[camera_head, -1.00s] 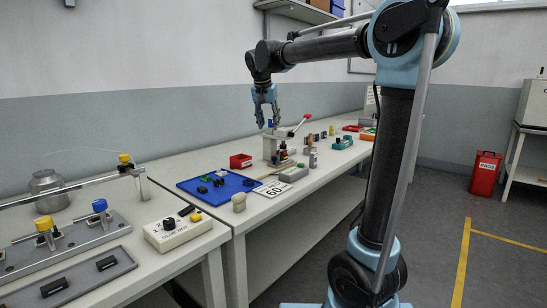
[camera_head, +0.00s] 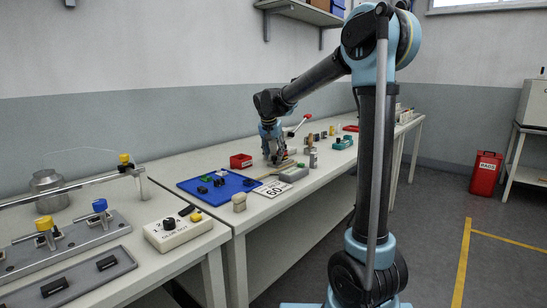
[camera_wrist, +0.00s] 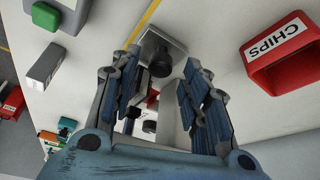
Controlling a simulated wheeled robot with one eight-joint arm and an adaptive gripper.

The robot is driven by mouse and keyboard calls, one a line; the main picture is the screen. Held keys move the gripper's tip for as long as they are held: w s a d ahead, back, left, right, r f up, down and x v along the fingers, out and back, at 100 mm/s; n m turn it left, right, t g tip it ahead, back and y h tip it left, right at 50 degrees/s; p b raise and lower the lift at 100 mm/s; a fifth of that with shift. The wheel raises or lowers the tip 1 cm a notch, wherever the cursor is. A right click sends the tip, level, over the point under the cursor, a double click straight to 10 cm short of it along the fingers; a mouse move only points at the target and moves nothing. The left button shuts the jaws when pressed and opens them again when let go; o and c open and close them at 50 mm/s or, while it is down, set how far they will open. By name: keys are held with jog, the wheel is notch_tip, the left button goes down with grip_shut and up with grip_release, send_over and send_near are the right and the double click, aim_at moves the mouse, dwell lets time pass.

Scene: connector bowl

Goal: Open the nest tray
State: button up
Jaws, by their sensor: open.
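My gripper (camera_head: 273,158) is open and points down at the small bench press in the head view, hiding most of it. In the wrist view, its two blue-padded fingers (camera_wrist: 165,95) are spread apart. Just beyond the fingertips is a grey plate (camera_wrist: 178,44) with a dark round knob (camera_wrist: 160,62) on it. This looks like the nest tray at the foot of the press, though I cannot be sure. The knob lies roughly between the fingers, and I see no clear contact. The red-tipped press lever (camera_head: 302,121) sticks up to the right of my gripper.
A red CHIPS bin (camera_wrist: 282,53) stands right of the fingers in the wrist view. A grey block (camera_wrist: 46,66) lies to the left. A blue tray (camera_head: 205,195) with small parts and a white 60 card (camera_head: 272,188) are on the bench.

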jog(key=shift+w+f, duration=0.25)
jog(key=shift+f, duration=0.4)
grip_shut()
jog(key=shift+d, duration=0.1)
